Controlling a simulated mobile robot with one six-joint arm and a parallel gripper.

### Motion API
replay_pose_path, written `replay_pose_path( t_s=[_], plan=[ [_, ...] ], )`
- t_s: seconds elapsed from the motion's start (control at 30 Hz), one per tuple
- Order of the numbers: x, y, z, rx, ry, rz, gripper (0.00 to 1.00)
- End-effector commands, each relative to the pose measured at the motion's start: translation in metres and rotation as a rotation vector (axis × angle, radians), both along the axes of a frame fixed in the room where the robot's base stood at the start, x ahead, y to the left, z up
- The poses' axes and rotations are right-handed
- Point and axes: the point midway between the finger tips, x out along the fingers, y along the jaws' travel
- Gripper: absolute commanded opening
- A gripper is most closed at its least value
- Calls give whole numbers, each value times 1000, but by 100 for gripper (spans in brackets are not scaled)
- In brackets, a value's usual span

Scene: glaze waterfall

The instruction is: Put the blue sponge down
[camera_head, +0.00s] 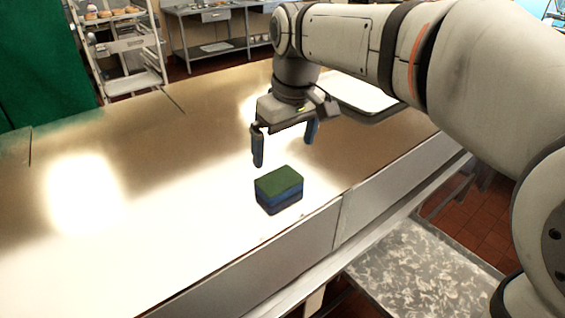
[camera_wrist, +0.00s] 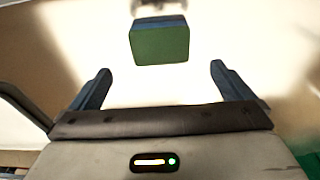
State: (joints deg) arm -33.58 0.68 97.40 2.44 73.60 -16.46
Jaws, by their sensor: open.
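The blue sponge (camera_head: 279,191) has a green top and lies flat on the shiny metal counter (camera_head: 120,240), near its front edge. My gripper (camera_head: 285,150) is open and empty, above and slightly behind the sponge, apart from it. In the wrist view the sponge (camera_wrist: 160,43) shows its green face beyond the open fingers of my gripper (camera_wrist: 162,85), with a clear gap between them. Nothing hides the sponge in either view.
A tray (camera_head: 362,94) lies on the counter behind my arm. A rack with baked goods (camera_head: 122,45) and a metal table (camera_head: 212,30) stand at the back. The counter left of the sponge is clear. A lower marbled surface (camera_head: 420,275) is at the front right.

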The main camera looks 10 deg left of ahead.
Motion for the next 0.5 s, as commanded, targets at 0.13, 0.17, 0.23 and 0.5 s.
replay_pose_path(
  t_s=[0.13, 0.17, 0.23, 0.5],
  plan=[
    [-1, -2, 20, 0, 0, 0, 100],
    [-2, -2, 22, 0, 0, 0, 100],
    [-2, -3, 26, 0, 0, 0, 100],
    [-3, -16, 24, 2, -3, -33, 100]
  ],
)
